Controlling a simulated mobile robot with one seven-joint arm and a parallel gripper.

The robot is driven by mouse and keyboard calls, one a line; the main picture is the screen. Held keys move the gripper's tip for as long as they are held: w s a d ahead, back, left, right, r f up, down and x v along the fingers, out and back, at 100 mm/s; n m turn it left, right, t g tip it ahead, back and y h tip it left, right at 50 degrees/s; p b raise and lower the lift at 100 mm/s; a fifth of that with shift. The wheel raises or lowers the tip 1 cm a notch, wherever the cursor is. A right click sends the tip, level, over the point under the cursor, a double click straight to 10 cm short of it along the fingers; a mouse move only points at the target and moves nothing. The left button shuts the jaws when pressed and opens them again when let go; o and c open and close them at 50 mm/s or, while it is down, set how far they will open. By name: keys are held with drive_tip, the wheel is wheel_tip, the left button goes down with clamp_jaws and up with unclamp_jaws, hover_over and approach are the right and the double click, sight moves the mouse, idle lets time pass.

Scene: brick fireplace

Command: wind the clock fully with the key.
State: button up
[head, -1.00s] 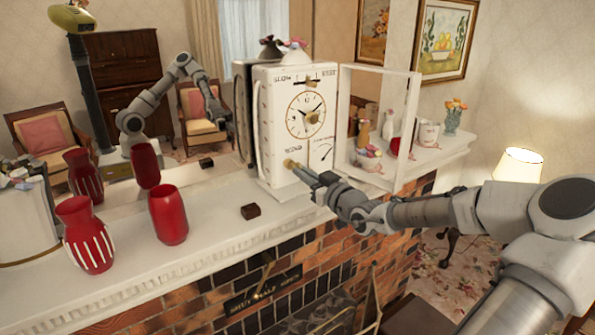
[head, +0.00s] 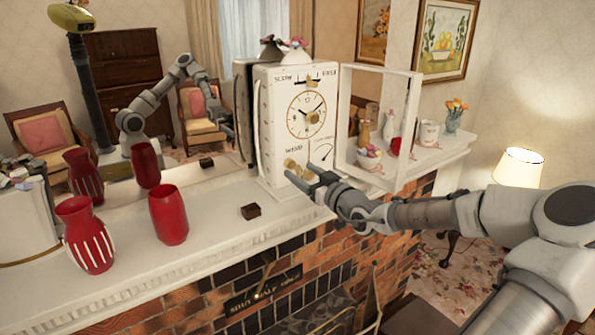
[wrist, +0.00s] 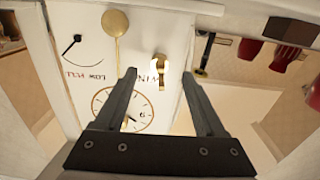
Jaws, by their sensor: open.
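The white clock (head: 268,135) stands on the mantel, its front door (head: 345,120) swung open to the right. A brass key (head: 290,164) sits at the lower left of its face, by the winding label. In the head view my gripper (head: 312,182) is just right of the key.
A round gold pendulum (wrist: 115,23) hangs near the key. Two red vases (head: 84,235) (head: 168,215) and a small dark block (head: 251,211) stand on the mantel (head: 215,235) to the left. A mirror backs the mantel.

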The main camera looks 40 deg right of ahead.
drive_tip(key=s, duration=0.7)
drive_tip(key=shift+a, duration=0.4)
idle(0.4)
idle(0.4)
